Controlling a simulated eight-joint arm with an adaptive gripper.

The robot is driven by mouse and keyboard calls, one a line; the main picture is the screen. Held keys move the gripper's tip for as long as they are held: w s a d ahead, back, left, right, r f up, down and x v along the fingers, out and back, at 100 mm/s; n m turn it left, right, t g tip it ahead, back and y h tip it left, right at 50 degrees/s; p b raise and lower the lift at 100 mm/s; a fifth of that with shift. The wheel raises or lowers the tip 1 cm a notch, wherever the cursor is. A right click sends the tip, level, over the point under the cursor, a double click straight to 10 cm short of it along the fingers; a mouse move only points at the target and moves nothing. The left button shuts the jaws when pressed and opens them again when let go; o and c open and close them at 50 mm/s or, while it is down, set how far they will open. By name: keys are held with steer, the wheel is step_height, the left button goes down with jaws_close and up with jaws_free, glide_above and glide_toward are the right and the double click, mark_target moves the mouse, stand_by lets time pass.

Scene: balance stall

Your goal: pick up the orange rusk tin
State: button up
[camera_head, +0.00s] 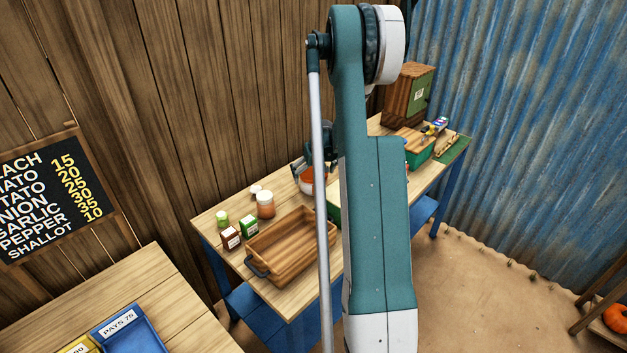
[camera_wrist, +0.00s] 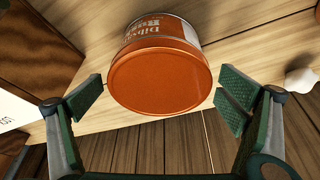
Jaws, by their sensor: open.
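The orange rusk tin (camera_wrist: 160,82) fills the upper middle of the wrist view, its flat orange end facing the camera and a pale lettered label on its side. My gripper (camera_wrist: 162,97) is open, with one finger pad to the left of the tin and one to the right. The tin is between or just beyond the pads; I see no clear contact. In the head view the tin (camera_head: 307,182) shows as a small orange patch beneath my gripper (camera_head: 313,160), at the back of the table and partly hidden by my arm.
A wooden tray (camera_head: 275,252) with dark handles lies in front on the table. A wooden cabinet (camera_head: 403,95) stands at the far end.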

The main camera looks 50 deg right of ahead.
steer(key=c, duration=1.2)
steer(key=shift+r, duration=0.1)
steer(key=shift+r, duration=4.9)
